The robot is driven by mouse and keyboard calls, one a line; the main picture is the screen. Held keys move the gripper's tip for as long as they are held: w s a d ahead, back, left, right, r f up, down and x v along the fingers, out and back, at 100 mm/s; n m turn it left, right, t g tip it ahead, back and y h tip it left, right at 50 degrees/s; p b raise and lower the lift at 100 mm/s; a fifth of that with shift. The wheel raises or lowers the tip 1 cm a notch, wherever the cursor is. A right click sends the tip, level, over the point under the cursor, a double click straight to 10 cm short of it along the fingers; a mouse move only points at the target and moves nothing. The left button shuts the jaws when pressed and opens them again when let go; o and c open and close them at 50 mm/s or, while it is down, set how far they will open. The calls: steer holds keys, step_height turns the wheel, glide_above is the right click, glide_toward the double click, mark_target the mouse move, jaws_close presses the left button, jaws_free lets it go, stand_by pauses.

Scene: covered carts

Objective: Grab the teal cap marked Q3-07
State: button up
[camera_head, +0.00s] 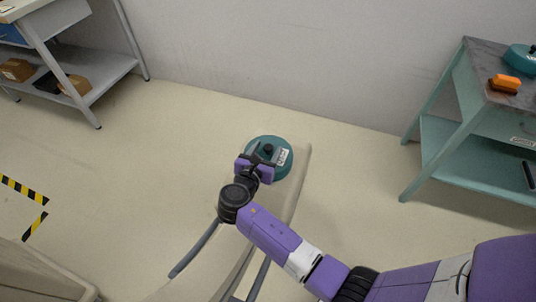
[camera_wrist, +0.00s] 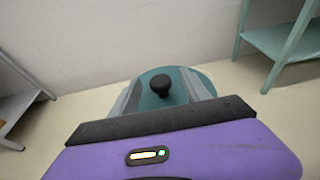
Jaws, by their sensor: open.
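A round teal cap (camera_head: 284,168) with a white label and a black knob (camera_head: 268,148) lies on the end of a beige covered cart (camera_head: 303,160). The label's text is too small to read. My gripper (camera_head: 263,156) is over the cap, its fingers on either side of the knob. In the wrist view the cap (camera_wrist: 172,98) lies ahead, and its black knob (camera_wrist: 161,84) stands between the two grey fingers of my open gripper (camera_wrist: 163,95). I cannot tell whether the fingers touch the cap.
At the right a teal table (camera_head: 470,105) holds another teal lidded thing (camera_head: 521,58) and an orange block (camera_head: 505,83). At the upper left a grey shelf (camera_head: 110,75) holds brown boxes (camera_head: 17,70).

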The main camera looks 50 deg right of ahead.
steer(key=shift+x, duration=0.9)
steer(key=shift+c, duration=0.2)
jaws_close()
